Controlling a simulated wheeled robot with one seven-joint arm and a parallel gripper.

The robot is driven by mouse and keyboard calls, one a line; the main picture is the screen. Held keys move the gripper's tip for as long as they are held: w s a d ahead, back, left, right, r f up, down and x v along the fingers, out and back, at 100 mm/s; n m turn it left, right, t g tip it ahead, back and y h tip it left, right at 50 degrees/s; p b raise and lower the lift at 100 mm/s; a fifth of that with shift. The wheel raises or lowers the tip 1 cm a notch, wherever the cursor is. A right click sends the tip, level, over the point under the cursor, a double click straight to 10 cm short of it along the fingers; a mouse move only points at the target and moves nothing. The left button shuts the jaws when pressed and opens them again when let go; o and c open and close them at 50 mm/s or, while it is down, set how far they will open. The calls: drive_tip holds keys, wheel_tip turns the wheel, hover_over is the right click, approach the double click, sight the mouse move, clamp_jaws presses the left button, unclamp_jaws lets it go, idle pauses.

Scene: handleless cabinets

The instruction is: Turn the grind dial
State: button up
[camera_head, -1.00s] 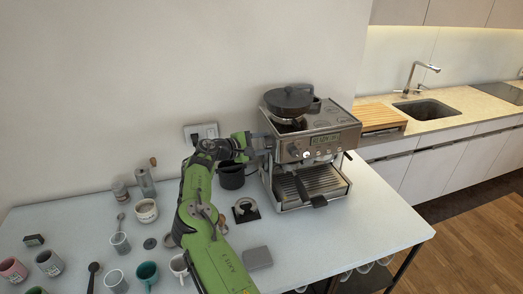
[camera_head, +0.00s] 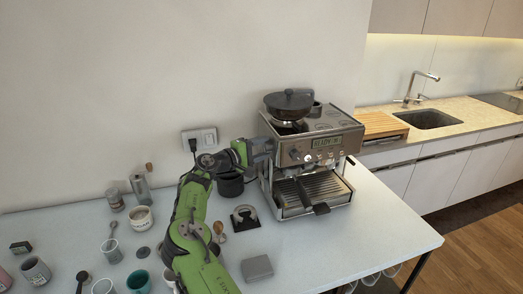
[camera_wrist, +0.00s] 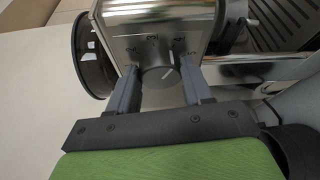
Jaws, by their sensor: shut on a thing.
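The espresso machine (camera_head: 311,160) stands on the table, its display lit. The grind dial (camera_wrist: 160,76) shows in the wrist view as a round grey knob with a pale pointer line, on the machine's metal side. Numbers are printed around it. My gripper (camera_wrist: 160,88) has one finger on each side of the dial and is shut on it. In the head view my gripper (camera_head: 266,150) is against the left side of the machine, and the dial is hidden there.
A black hopper lid (camera_head: 289,101) tops the machine. A black pitcher (camera_head: 230,183) stands close under my wrist. Cups, a grey box (camera_head: 257,267) and a black ring-shaped stand (camera_head: 244,217) sit on the table. The right part of the table (camera_head: 385,235) is clear.

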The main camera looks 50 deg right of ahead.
drive_tip(key=shift+f, duration=0.1)
drive_tip(key=o, duration=1)
drive_tip(key=shift+o, duration=0.2)
drive_tip(key=w+a+r, duration=0.1)
drive_tip(key=w+a, duration=0.1)
drive_tip(key=a, duration=1.3)
drive_tip(key=shift+a+b, duration=0.35)
